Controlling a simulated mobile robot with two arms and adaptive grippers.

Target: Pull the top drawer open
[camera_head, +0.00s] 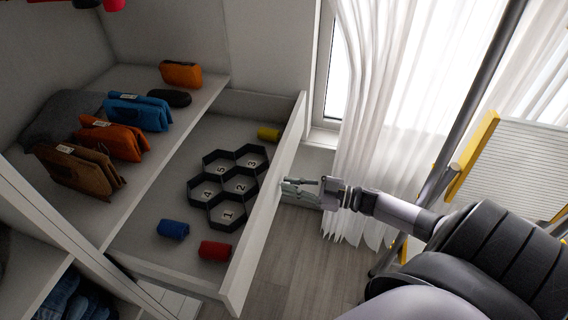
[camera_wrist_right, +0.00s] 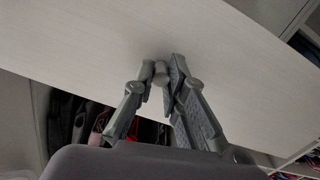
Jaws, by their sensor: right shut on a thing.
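The top drawer stands pulled out from the cubby shelving, with its white front panel (camera_head: 268,205) facing right. Inside lie a black hexagon organizer (camera_head: 228,187) with numbered cells, a blue roll (camera_head: 173,229), a red roll (camera_head: 215,250) and a yellow roll (camera_head: 268,134). My right gripper (camera_head: 290,186) is at the outer face of the front panel. In the right wrist view its fingers (camera_wrist_right: 163,75) are shut on a small round drawer knob (camera_wrist_right: 160,72) on the pale panel (camera_wrist_right: 130,45). My left gripper is not in view.
A shelf (camera_head: 205,95) beside the drawer holds orange, blue and brown folded pouches. A white curtain (camera_head: 385,110) and window are behind. A yellow-edged ladder-like stand (camera_head: 470,150) is at the right. Wood floor (camera_head: 290,250) shows in front of the drawer.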

